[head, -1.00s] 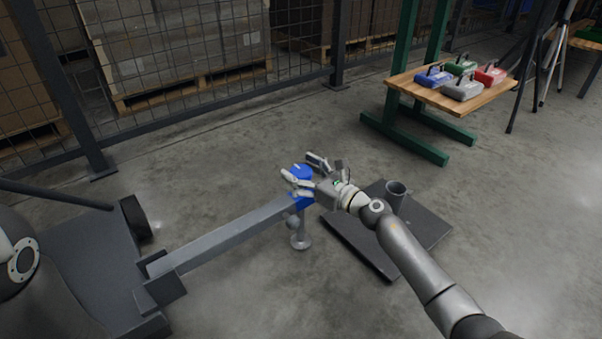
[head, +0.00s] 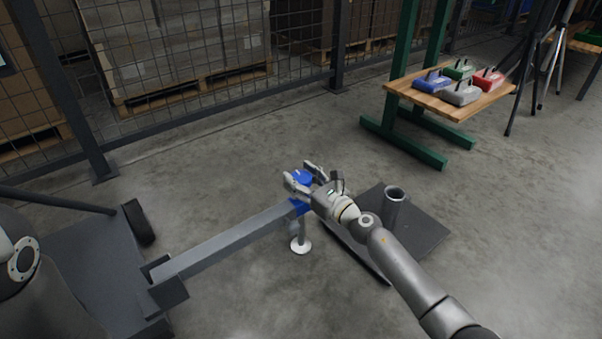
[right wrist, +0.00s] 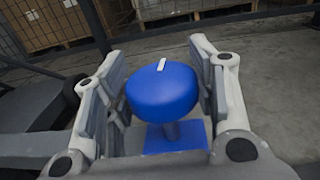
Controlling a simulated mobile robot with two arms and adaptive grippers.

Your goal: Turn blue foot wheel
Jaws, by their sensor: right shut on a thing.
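The blue foot wheel (head: 303,178) sits at the outer end of a grey beam (head: 225,243), above a blue bracket (head: 299,207) and a post with a round pale foot (head: 301,246) on the floor. In the right wrist view the wheel (right wrist: 162,92) is a round blue knob with a white mark on top. My right gripper (head: 302,178) is shut on the wheel, with one finger on each side of it. It also shows in the right wrist view (right wrist: 162,85). My left gripper is not in view.
A dark plate (head: 420,232) with an upright grey tube (head: 393,207) lies right of the wheel, under my right arm. Mesh fencing (head: 210,60) runs behind. The floor between is clear.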

